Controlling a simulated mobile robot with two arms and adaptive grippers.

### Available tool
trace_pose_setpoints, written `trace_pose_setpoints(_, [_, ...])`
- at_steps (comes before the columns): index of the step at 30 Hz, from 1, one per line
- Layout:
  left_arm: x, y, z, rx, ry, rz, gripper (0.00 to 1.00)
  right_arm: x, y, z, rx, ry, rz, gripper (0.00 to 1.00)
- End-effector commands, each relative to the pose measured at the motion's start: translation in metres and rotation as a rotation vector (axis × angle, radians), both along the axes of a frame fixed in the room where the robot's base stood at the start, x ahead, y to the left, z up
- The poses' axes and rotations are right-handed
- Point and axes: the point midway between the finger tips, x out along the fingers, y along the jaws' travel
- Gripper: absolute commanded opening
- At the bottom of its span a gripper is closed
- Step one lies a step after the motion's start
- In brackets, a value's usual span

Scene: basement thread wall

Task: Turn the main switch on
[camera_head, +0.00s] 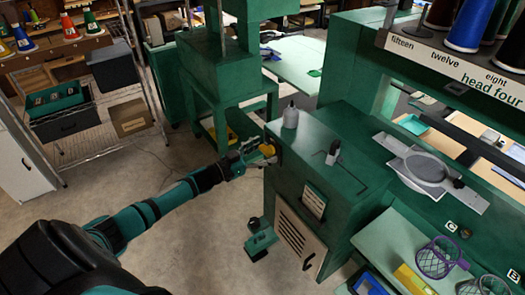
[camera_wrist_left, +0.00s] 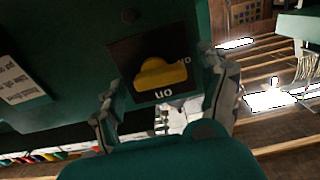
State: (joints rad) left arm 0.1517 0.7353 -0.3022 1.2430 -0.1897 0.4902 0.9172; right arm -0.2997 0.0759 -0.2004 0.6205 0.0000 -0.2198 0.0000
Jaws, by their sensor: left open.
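The main switch is a yellow rotary knob (camera_wrist_left: 162,74) on a dark plate in the left wrist view. Lettering that looks like "on" shows upside down below the knob, with more lettering at its right. In the head view the yellow knob (camera_head: 267,149) shows at the left side of the green machine cabinet (camera_head: 330,215). My left gripper (camera_head: 260,157) is open at that side, and its fingers (camera_wrist_left: 160,84) stand on either side of the knob in the wrist view. I cannot tell whether they touch it. My right gripper is not in view.
A white bottle (camera_head: 290,115) and a grey-headed tool (camera_head: 333,152) stand on the cabinet top. A green foot pedal (camera_head: 261,240) is on the floor by the cabinet. A wire shelf (camera_head: 100,130) stands at the left.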

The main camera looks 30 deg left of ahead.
Motion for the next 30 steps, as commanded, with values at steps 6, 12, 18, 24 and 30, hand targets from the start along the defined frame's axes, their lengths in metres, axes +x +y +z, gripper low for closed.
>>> trace_pose_setpoints(6, [0.002, -0.0004, -0.0002, 0.0, 0.001, 0.001, 0.77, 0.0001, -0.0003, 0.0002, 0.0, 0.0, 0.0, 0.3])
trace_pose_setpoints(12, [0.0018, -0.0003, -0.0001, 0.0, 0.0, 0.001, 0.61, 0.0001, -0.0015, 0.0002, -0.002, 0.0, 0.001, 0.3])
trace_pose_setpoints(18, [0.0017, -0.0003, -0.0001, 0.0, 0.0, 0.001, 0.35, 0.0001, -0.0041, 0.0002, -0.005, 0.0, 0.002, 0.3])
trace_pose_setpoints(24, [0.0017, -0.0002, -0.0001, 0.002, -0.001, 0.001, 0.2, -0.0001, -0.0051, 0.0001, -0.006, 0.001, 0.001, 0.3])
trace_pose_setpoints(30, [0.0016, -0.0003, -0.0002, 0.03, -0.013, 0.001, 0.2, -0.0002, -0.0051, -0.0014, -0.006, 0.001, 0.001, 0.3])
